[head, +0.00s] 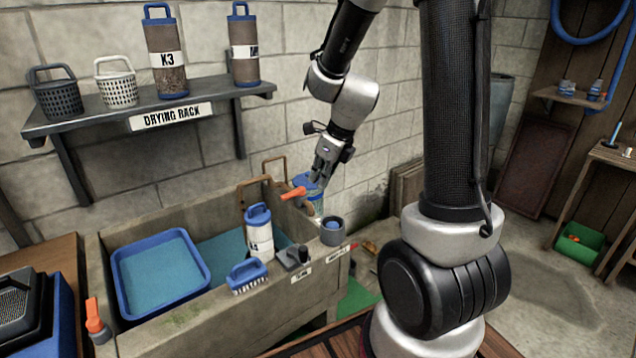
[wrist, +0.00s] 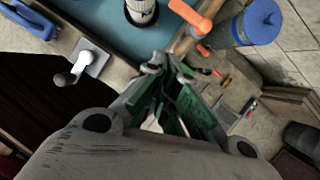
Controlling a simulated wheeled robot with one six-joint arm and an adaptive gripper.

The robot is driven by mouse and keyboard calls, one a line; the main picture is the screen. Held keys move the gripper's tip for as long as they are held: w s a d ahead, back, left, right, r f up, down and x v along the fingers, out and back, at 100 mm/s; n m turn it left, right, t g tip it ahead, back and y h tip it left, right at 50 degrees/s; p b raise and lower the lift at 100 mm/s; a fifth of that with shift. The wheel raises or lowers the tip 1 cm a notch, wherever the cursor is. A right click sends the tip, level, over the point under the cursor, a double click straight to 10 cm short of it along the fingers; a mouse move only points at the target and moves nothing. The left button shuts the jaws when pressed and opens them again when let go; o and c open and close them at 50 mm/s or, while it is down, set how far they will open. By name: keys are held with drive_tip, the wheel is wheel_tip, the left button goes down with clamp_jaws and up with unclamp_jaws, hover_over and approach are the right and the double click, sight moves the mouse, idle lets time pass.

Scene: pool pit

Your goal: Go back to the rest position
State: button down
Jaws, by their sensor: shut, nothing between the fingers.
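My gripper (head: 322,180) hangs above the right end of the concrete sink (head: 190,325) in the head view, beside an orange-handled valve (head: 293,193). In the wrist view my gripper (wrist: 165,75) is shut and empty, its green-padded fingers close together. The orange handle (wrist: 195,18) shows just beyond the fingertips; I cannot tell whether they touch it. A white canister with a blue lid (head: 259,230) stands upright in the sink. A blue-lidded container (head: 308,184) is partly hidden behind my gripper.
A blue tray (head: 205,262) sits in the sink's left part. A blue brush (head: 247,275) and a grey fitting (head: 293,256) rest on the front rim. The drying rack shelf (head: 105,118) holds baskets and canisters. Open floor (head: 560,300) lies at the right.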

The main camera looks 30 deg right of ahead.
idle(0.4)
drive_tip(key=s+d+r+n+h, duration=0.1)
drive_tip(key=s+r+n, duration=0.6)
drive_tip(key=s+n, duration=0.4)
drive_tip(key=s+d+r+n+h, duration=0.1)
drive_tip(key=s+r+n, duration=0.6)
drive_tip(key=n, duration=1.1)
drive_tip(key=s, duration=0.4)
drive_tip(key=shift+s+d+r+n+t, duration=0.25)
drive_tip(key=shift+d+r+n+t, duration=0.05)
drive_tip(key=shift+d+r, duration=0.05)
